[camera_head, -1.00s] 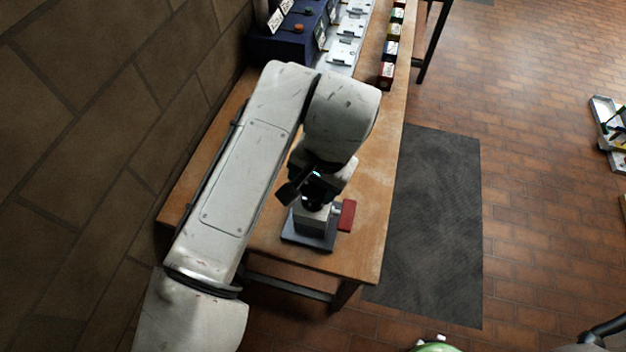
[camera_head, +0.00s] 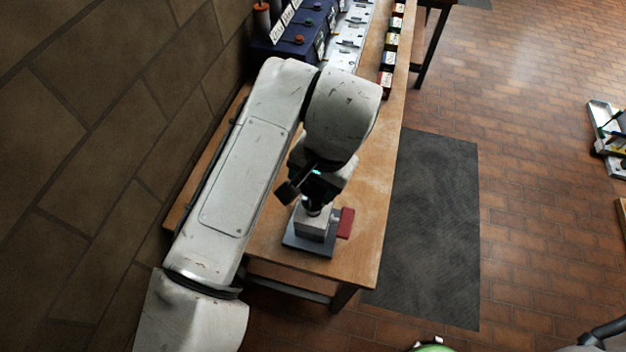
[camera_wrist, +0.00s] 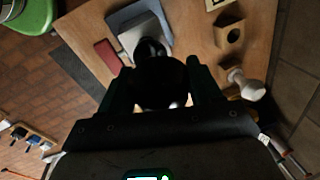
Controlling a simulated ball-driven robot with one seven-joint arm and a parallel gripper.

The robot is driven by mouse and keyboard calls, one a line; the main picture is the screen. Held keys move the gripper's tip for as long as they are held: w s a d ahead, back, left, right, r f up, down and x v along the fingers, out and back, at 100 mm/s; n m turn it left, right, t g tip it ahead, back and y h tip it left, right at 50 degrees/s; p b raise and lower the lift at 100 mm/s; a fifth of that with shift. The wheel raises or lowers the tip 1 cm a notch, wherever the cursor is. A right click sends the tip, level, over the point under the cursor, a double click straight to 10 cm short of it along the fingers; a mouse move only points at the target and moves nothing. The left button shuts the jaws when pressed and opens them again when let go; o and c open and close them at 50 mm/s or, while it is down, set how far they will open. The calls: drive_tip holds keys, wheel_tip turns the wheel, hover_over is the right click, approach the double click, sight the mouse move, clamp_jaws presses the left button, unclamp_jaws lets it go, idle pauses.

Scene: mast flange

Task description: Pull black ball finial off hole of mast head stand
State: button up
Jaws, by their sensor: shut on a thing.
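My gripper (camera_wrist: 162,88) is shut on the black ball finial (camera_wrist: 160,80), which sits dark between the two fingers in the wrist view. In the head view my gripper (camera_head: 314,196) is just above the mast head stand, and my own wrist hides most of the finial. The mast head stand (camera_head: 312,229) is a pale block on a grey base plate near the table's front end. It also shows beyond the fingers in the wrist view (camera_wrist: 128,18). I cannot tell whether the finial's lower end is still in the hole.
The wrist view shows a wooden block with a hole (camera_wrist: 230,34) and a pale knobbed piece (camera_wrist: 246,84) on the table. A blue box (camera_head: 285,42) and small coloured boxes (camera_head: 389,60) are farther back.

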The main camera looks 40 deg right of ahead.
drive_tip(key=shift+r+p, duration=0.3)
drive_tip(key=shift+r, duration=0.95)
